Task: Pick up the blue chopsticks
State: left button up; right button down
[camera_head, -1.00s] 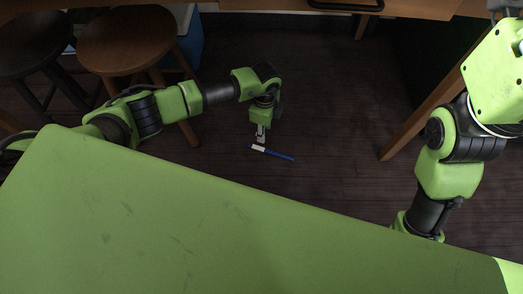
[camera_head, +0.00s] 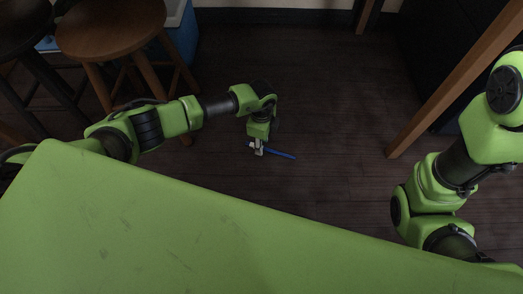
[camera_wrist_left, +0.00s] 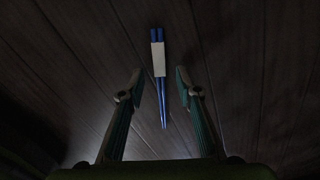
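The blue chopsticks (camera_head: 281,154) lie on the dark wood floor, with a white band near one end. In the left wrist view the pair (camera_wrist_left: 162,95) runs nearly lengthwise down the middle, white band uppermost. My left gripper (camera_head: 258,151) points down at the banded end and partly hides it in the head view. In the left wrist view my left gripper's two fingers (camera_wrist_left: 159,76) are spread apart, one on each side of the chopsticks, with gaps on both sides. How far the fingertips are above the floor is unclear. My right gripper is out of view; only its arm shows at the right.
Round wooden stools (camera_head: 111,28) stand at the upper left, with a blue cooler (camera_head: 181,40) behind. A slanted wooden leg (camera_head: 455,77) is at the right. The floor around the chopsticks is clear.

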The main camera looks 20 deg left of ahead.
pick_arm(q)
jog(key=shift+f, duration=0.45)
jog(key=shift+f, duration=0.1)
jog(key=c, duration=0.8)
